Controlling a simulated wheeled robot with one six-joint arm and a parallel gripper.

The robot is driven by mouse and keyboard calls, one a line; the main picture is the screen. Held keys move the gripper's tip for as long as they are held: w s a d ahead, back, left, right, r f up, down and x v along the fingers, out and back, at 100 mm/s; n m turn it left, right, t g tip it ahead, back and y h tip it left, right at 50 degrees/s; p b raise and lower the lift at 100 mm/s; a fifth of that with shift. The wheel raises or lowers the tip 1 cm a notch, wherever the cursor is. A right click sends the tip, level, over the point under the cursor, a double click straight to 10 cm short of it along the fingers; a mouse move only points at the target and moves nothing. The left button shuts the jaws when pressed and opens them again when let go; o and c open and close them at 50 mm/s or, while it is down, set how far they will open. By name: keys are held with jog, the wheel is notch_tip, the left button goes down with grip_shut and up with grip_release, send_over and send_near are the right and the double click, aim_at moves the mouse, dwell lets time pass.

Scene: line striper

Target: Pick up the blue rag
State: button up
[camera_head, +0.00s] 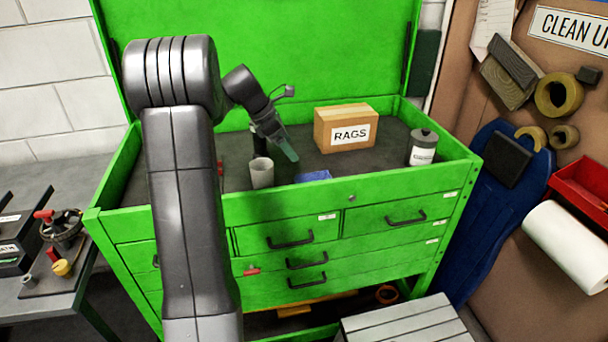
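The blue rag (313,176) lies low inside the open top of the green tool chest (285,208), just behind its front wall. Only a small blue patch of it shows; the wall hides its lower part. My gripper (286,152) hangs over the tray, above and a little left of the rag, and looks apart from it. One dark green finger shows, but the other is not clear. I cannot tell how far apart the fingers are.
A grey cup (262,173) stands left of the rag, close to my gripper. A cardboard box marked RAGS (345,114) stands behind it to the right.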

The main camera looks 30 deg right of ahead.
send_over(312, 178)
jog(key=w+a, duration=0.2)
jog(key=a, duration=0.1)
jog(key=f, duration=0.6)
jog(key=shift+s+d+f+p, duration=0.1)
jog(key=shift+d+f+p, duration=0.1)
jog(key=shift+f+p, duration=0.2)
jog(key=x, duration=0.2)
jog(key=s+p+x, duration=0.1)
jog(key=x, duration=0.1)
jog(key=shift+d+f, duration=0.2)
jog(key=shift+f, duration=0.3)
jog(key=shift+f, duration=0.25)
jog(key=c, duration=1.1)
jog(key=shift+o, duration=0.2)
notch_tip(312, 178, up, 11)
jog(key=shift+f+b, duration=0.2)
jog(key=shift+b, duration=0.25)
